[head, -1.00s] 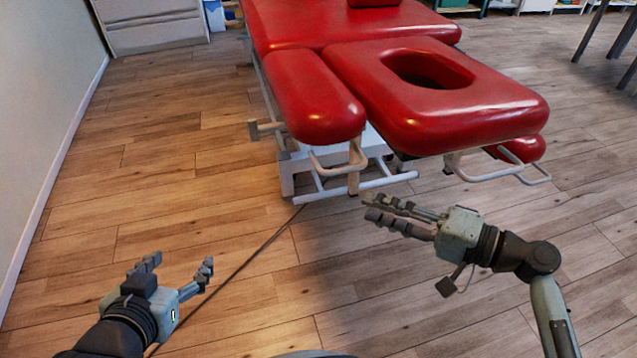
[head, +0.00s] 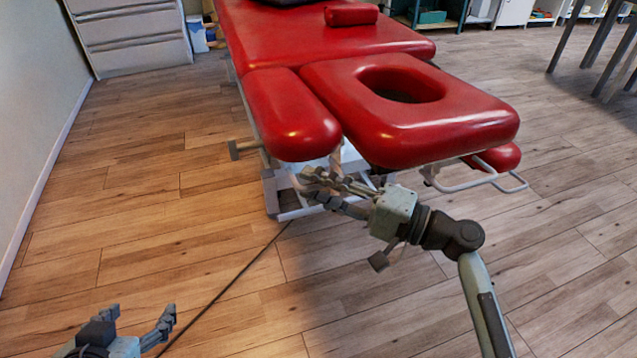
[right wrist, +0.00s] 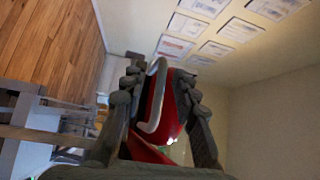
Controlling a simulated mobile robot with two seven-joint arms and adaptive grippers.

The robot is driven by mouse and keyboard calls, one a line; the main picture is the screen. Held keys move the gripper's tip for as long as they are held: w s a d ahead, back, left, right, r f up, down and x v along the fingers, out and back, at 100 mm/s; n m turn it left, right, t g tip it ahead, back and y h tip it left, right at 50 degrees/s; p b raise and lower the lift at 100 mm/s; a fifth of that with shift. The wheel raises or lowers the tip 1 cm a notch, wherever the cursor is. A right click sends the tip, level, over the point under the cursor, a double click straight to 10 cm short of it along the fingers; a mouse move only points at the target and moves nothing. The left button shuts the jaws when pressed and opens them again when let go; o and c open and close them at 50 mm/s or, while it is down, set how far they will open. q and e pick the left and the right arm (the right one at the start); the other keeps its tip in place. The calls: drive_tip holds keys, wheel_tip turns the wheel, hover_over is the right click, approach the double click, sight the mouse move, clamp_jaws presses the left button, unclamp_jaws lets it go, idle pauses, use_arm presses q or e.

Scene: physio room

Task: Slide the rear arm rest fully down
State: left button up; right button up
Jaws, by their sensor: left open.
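The red treatment table has two padded arm rests beside its face-hole headrest. The left one (head: 290,115) is level with the headrest (head: 410,108). The right one (head: 500,157) sits lower, mostly hidden under the headrest. I cannot tell for sure which is the rear one. My right gripper (head: 307,182) is just below the front end of the left arm rest. In the right wrist view its fingers (right wrist: 160,82) are apart, with a pale bar loop (right wrist: 156,95) and red padding (right wrist: 172,112) between or beyond them; contact is unclear. My left gripper (head: 140,316) is open, empty, low at left.
A metal frame with a side knob (head: 236,150) supports the table. A bent rail (head: 475,184) juts out under the headrest. A dark cable (head: 225,287) crosses the floor. A white drawer cabinet (head: 128,38) stands at back left. The wooden floor at left is clear.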

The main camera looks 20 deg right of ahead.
clamp_jaws()
